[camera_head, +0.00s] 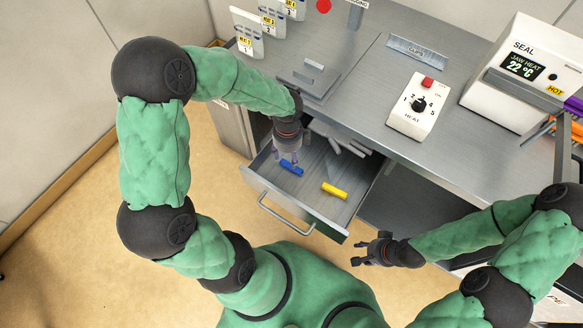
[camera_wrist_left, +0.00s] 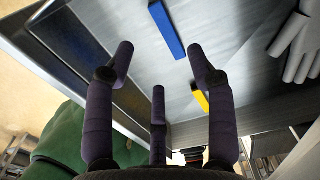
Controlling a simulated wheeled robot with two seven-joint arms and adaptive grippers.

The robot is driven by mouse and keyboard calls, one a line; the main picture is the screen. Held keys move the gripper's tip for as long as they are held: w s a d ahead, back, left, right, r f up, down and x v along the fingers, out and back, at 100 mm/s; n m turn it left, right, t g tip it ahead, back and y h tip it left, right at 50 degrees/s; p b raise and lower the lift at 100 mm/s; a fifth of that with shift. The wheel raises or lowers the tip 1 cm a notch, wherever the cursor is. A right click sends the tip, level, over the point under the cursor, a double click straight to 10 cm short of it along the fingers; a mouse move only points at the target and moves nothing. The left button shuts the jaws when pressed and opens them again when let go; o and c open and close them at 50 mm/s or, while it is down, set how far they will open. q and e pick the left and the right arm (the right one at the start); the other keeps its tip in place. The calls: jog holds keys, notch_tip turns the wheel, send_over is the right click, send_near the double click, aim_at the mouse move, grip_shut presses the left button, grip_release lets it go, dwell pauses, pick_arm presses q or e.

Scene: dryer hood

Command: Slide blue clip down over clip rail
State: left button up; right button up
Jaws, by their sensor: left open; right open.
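The blue clip (camera_head: 291,168) lies in the open drawer, near its left side. It also shows at the top middle of the left wrist view (camera_wrist_left: 166,31). My left gripper (camera_head: 287,156) is open and empty, over the drawer and close to the blue clip. In the left wrist view its fingers (camera_wrist_left: 160,75) are spread, with the clip beyond the fingertips. My right gripper (camera_head: 366,253) is open and empty, in front of the drawer's right front corner.
A yellow clip (camera_head: 334,191) lies in the drawer (camera_head: 318,212), right of the blue one, with grey pieces (camera_head: 349,147) behind. A heat control box (camera_head: 418,106) and a seal machine (camera_head: 520,75) stand on the bench (camera_head: 365,90). Numbered tags (camera_head: 247,36) stand at the back left.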

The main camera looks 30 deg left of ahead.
aim_at(290, 167)
pick_arm(q)
notch_tip(290, 167, down, 3)
jog(key=shift+r+b, duration=0.1)
jog(key=shift+b, duration=0.3)
jog(key=f+b, duration=0.2)
jog(key=f, duration=0.1)
jog(key=f+b, duration=0.1)
jog(key=f, duration=0.1)
jog(key=shift+w+d, duration=0.25)
jog(key=shift+w, duration=0.05)
jog(key=shift+r, duration=0.1)
jog(key=c, duration=0.9)
